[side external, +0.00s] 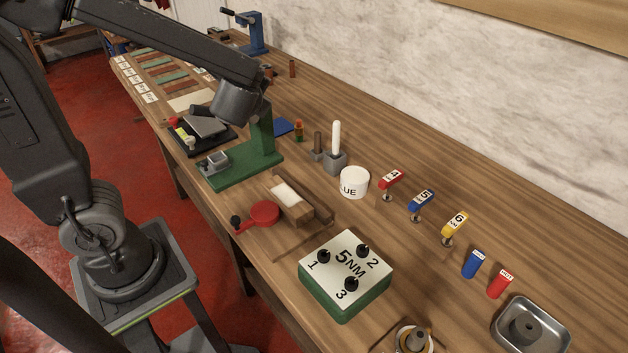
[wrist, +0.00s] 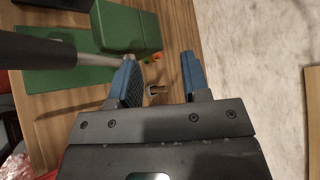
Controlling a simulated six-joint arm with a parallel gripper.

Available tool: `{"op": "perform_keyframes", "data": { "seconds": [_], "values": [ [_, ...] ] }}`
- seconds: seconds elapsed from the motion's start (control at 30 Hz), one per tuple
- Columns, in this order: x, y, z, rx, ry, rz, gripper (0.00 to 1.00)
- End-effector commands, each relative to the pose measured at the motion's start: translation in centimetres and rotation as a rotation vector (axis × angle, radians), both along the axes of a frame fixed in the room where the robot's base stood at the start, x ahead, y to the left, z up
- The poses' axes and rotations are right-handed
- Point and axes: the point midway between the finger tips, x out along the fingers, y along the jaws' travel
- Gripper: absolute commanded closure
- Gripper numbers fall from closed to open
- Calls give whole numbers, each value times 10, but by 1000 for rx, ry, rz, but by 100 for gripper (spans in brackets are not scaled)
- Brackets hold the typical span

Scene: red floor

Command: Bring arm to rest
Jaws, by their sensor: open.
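My gripper (wrist: 160,80) is open in the wrist view, with two blue-padded fingers apart and nothing between them that I can see held. In the side view my arm reaches over the bench and ends above the green press-like stand (side external: 262,138); the fingers are hidden or too small to tell there. The stand also shows as green blocks (wrist: 125,30) at the upper left of the wrist view, close to the left finger. A grey rod (wrist: 60,50) crosses the left of that view. A small brown peg (wrist: 157,89) shows beyond the gap between the fingers.
The wooden bench (side external: 420,270) carries a green 5NM box (side external: 345,275), a white glue pot (side external: 354,183), a red round-headed tool (side external: 264,213), numbered drivers (side external: 422,200) and a metal tray (side external: 531,326). A pale wall (side external: 450,80) runs along the back.

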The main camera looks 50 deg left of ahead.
Motion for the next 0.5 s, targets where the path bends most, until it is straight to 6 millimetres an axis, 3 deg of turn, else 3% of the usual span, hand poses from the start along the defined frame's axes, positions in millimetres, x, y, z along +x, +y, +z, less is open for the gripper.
{"op": "perform_keyframes", "data": {
  "seconds": [0.27, 0.5],
  "values": [
    [-66, -31, 5, -609, -239, 340, 57],
    [-108, -89, 5, -1110, -331, 582, 57]
  ]
}}
